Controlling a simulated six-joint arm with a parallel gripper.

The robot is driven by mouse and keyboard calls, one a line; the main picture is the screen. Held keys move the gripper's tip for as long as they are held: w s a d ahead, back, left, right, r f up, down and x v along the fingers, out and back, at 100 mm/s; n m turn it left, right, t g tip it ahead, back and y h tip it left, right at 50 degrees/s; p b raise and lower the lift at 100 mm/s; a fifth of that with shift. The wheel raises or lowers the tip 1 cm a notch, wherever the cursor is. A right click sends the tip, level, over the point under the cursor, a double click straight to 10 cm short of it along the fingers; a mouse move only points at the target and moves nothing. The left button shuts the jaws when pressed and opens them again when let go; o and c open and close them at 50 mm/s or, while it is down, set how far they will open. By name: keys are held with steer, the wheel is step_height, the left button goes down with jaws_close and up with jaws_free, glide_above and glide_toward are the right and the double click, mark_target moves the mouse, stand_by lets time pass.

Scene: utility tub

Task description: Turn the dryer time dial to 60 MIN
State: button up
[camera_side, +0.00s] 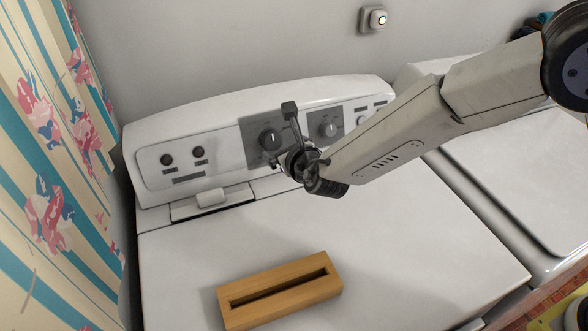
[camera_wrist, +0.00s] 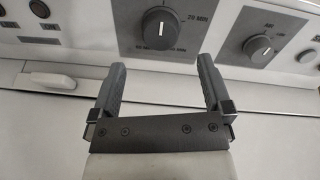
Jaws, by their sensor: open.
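The time dial (camera_wrist: 160,28) is a dark round knob on a grey panel, with a white line that looks roughly upright. "20 MIN" is printed to its upper right; smaller lettering below it is hard to read. In the side view the dial (camera_side: 271,138) sits on the dryer's back console, just beyond my gripper (camera_side: 278,158). In the wrist view my gripper (camera_wrist: 161,68) is open and empty. Its two fingers point toward the console, one on either side below the dial, apart from it.
A second dark knob (camera_wrist: 257,47) is right of the time dial. Small knobs (camera_side: 167,160) and a white latch (camera_side: 211,198) are at left. A slotted wooden block (camera_side: 280,290) lies on the white top (camera_side: 400,250). A patterned curtain (camera_side: 50,150) hangs at left.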

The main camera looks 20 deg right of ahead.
mark_target(273, 140)
steer(key=shift+x, duration=3.65)
steer(key=c, duration=1.2)
steer(key=shift+c, duration=0.2)
